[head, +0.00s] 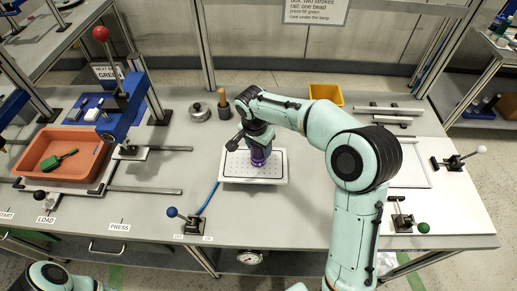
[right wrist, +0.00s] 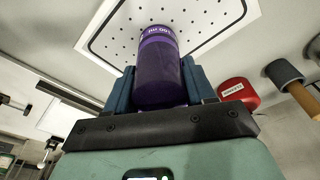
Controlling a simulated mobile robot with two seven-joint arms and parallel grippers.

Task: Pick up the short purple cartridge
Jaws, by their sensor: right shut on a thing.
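The short purple cartridge (head: 260,158) is at the white perforated plate (head: 236,181) in the middle of the bench. My right gripper (head: 259,146) points down over it and hides its upper part. In the right wrist view the purple cartridge (right wrist: 158,70) sits between the two blue fingers of the right gripper (right wrist: 157,84), which are shut on it. Its end, with a pale printed label, is against or just over the perforated plate (right wrist: 100,22); I cannot tell whether they touch. My left gripper is out of view.
A blue-knobbed lever (head: 190,220) stands front left of the plate. A yellow bin (head: 326,94) is behind. A red labelled cylinder (right wrist: 238,94) is close beside the right gripper.

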